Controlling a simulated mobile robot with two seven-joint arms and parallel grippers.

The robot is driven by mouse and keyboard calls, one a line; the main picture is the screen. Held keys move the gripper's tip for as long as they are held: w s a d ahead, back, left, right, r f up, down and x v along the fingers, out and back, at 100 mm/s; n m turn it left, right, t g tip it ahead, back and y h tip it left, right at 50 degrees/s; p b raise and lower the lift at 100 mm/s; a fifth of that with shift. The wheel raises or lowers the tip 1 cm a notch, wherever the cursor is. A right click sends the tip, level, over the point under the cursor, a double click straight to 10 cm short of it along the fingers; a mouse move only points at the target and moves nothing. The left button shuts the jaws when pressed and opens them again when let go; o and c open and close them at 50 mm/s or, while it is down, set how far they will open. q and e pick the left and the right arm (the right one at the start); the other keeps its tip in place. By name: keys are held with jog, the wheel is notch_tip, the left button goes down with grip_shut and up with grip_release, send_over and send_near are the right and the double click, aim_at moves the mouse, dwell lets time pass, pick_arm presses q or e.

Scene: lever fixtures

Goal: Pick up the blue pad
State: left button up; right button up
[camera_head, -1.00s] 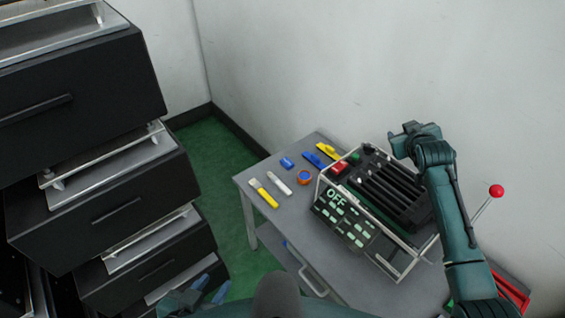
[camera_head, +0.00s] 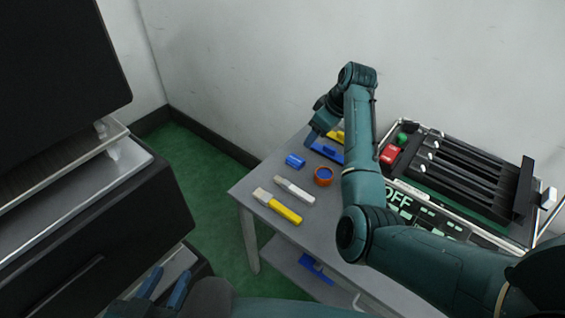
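One is a small blue block (camera_head: 295,160); the other is a longer flat blue piece (camera_head: 328,153) with a raised part on top, partly hidden by my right arm. I cannot tell which one is the blue pad. My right gripper (camera_head: 314,134) is over the far end of the table, close above the long blue piece; its fingers are too small and turned away to show whether they are open. My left gripper (camera_head: 165,288) is low at the left with its two blue fingers apart, away from the table.
A lever box (camera_head: 470,170) with a red button fills the right. A dark drawer cabinet (camera_head: 110,225) stands left; another blue item (camera_head: 314,268) is below the tabletop.

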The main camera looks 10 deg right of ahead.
jog(key=b, duration=0.3)
send_over(297, 160)
jog(key=s+d, duration=0.2)
notch_tip(297, 160, down, 8)
jog(key=shift+a, duration=0.15)
jog(key=b+x, duration=0.2)
jog(key=x, duration=0.1)
jog(key=shift+w+a+f, duration=0.1)
jog(key=shift+a+f, duration=0.05)
jog(key=shift+f, duration=0.2)
jog(key=shift+w+a+f+b, duration=0.15)
jog(key=shift+f+b, duration=0.2)
jog(key=shift+f, duration=0.05)
pick_arm(q)
jog(key=f, duration=0.1)
jog(key=w+d+f+m+t, duration=0.1)
jog(key=f+m, duration=0.1)
jog(key=shift+w+d+t+h, duration=0.25)
jog(key=shift+w+t+h, duration=0.05)
jog(key=shift+w+h, duration=0.1)
pick_arm(e)
jog(key=shift+c, duration=0.5)
jog(key=c, duration=0.9)
jog(key=shift+r, duration=0.1)
jog(key=shift+c, duration=0.2)
